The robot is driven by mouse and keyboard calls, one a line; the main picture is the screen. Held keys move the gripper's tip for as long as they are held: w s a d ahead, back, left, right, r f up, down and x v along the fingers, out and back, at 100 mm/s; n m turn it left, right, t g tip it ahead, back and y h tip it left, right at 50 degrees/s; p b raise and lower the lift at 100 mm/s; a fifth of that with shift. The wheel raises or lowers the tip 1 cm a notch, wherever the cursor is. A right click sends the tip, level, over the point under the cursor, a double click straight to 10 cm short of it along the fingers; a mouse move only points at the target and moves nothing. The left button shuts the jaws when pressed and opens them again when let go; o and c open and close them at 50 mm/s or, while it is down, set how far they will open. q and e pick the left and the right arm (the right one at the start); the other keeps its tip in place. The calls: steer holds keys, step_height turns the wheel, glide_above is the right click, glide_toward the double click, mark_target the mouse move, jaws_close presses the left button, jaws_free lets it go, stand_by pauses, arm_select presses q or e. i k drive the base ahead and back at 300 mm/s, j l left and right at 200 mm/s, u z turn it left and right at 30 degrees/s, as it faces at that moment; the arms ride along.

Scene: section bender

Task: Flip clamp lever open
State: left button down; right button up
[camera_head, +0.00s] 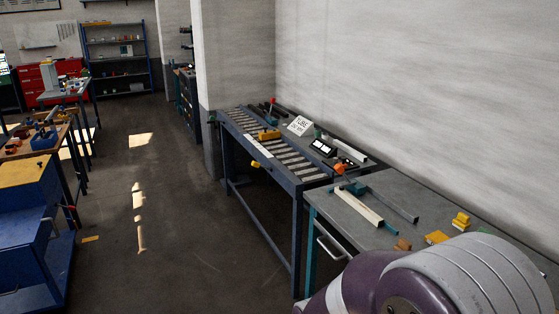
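I cannot tell for certain which part is the clamp lever. A small upright handle with a red tip (272,101) stands at the far end of the roller table (293,172). An orange knob-like part (339,168) sits at the near end of that table. A teal fitting (355,187) lies by a pale bar (359,206) on the grey bench (340,213). Neither gripper is in view; only a purple and grey arm part of mine shows at the lower right, hiding the bench's near end.
A yellow block (268,134) rests on the rollers, near a white sign (300,125). Yellow pieces (461,220) lie on the grey bench. A blue cabinet (30,215) stands at left. The floor between is mostly clear. A wall runs behind the benches.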

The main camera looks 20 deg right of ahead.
mark_target(338, 169)
steer(key=i+z, duration=0.4)
steer(key=i+j+z, duration=0.4)
steer(key=i, duration=0.15)
steer(key=i+j+z, duration=0.85)
steer(key=i+l, duration=0.35)
